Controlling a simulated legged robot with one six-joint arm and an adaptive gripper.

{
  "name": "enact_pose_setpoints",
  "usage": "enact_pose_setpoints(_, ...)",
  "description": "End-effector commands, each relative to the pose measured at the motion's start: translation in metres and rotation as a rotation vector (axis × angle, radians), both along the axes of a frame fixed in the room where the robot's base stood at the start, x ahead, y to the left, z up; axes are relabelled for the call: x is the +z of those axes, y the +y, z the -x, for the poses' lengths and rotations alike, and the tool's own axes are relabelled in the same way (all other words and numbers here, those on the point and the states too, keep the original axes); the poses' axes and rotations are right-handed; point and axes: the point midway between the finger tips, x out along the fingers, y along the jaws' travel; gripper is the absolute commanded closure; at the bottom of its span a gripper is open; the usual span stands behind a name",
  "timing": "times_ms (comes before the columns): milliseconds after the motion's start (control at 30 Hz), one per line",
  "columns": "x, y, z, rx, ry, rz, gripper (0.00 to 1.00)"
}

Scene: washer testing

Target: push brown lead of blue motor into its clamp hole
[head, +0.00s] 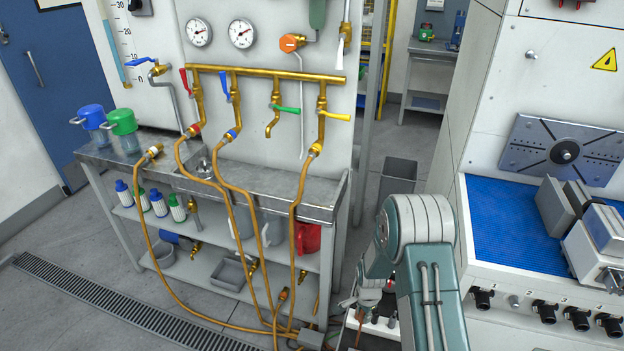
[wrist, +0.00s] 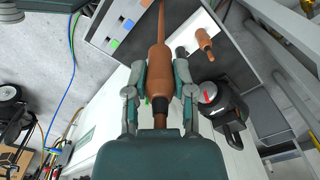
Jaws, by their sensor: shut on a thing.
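In the wrist view my gripper (wrist: 160,92) is shut on a thick brown plug, the brown lead (wrist: 159,62). Its thin brown end runs up toward the top edge of the picture. A second, shorter brown piece (wrist: 204,40) stands on a pale strip to the right, apart from my gripper. In the head view my gripper (head: 366,293) is small and partly hidden behind my arm, and what it holds is unclear. I cannot make out the blue motor or the clamp hole for certain in either view.
In the head view a bench with brass pipes (head: 262,73) stands left, and a blue-matted worktop (head: 510,225) right.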

Motion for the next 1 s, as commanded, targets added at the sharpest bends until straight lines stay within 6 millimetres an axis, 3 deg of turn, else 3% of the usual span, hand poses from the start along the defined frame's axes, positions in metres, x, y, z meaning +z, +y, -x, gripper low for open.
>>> enact_pose_setpoints(300, 0.077, -0.002, -0.015, 0.506, -0.005, 0.001, 1.00)
enact_pose_setpoints(600, 0.140, -0.003, -0.017, 0.947, -0.002, 0.000, 1.00)
enact_pose_setpoints(800, 0.158, -0.003, -0.016, 1.085, 0.000, 0.000, 1.00)
enact_pose_setpoints(1000, 0.159, -0.004, -0.015, 1.099, 0.002, -0.002, 1.00)
